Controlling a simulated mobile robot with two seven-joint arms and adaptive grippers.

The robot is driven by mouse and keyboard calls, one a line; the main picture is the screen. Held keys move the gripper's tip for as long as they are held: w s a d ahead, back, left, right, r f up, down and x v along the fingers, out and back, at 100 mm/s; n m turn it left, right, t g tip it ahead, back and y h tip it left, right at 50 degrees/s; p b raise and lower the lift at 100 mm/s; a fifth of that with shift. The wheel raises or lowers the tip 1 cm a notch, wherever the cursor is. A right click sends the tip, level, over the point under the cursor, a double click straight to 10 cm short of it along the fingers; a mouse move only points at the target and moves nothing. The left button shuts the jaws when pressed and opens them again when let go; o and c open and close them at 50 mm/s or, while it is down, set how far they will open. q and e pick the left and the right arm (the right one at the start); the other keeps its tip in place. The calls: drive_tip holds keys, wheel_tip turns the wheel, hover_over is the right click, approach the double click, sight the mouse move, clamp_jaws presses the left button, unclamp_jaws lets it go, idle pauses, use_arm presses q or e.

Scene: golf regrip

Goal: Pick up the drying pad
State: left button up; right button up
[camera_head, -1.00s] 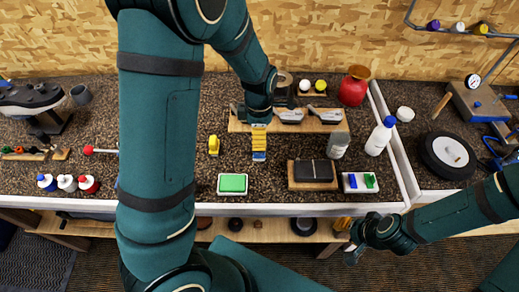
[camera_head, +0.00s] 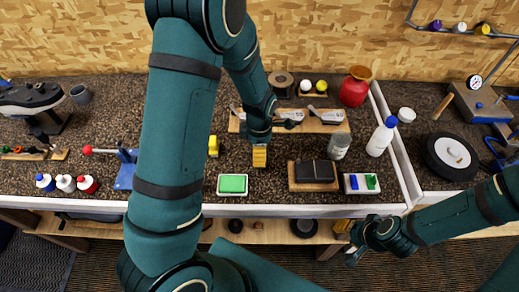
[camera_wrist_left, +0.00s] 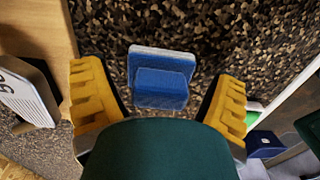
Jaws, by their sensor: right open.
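A blue block with a pale lower layer, which I take for the drying pad, shows between my left fingers in the left wrist view (camera_wrist_left: 160,78). My left gripper (camera_head: 259,156) is over the worktop in the head view and hides the pad there. In the left wrist view its yellow fingers (camera_wrist_left: 160,85) are wide apart, with gaps on both sides of the pad. My right gripper (camera_head: 354,254) is open and empty in front of the bench's front edge, at lower right.
A green pad in a white tray (camera_head: 233,194) lies just left of and nearer than my left gripper. A dark block on a wooden board (camera_head: 292,187) is to the right. A wooden rack of club heads (camera_head: 326,128) lies behind. A yellow item (camera_head: 213,146) stands close by.

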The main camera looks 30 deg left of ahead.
use_arm(q)
drive_tip(key=c, duration=0.8)
wheel_tip(320, 180, up, 10)
drive_tip(key=shift+r+p, duration=0.1)
drive_tip(key=shift+p, duration=0.55)
drive_tip(key=shift+o, duration=1)
drive_tip(key=shift+c, duration=0.9)
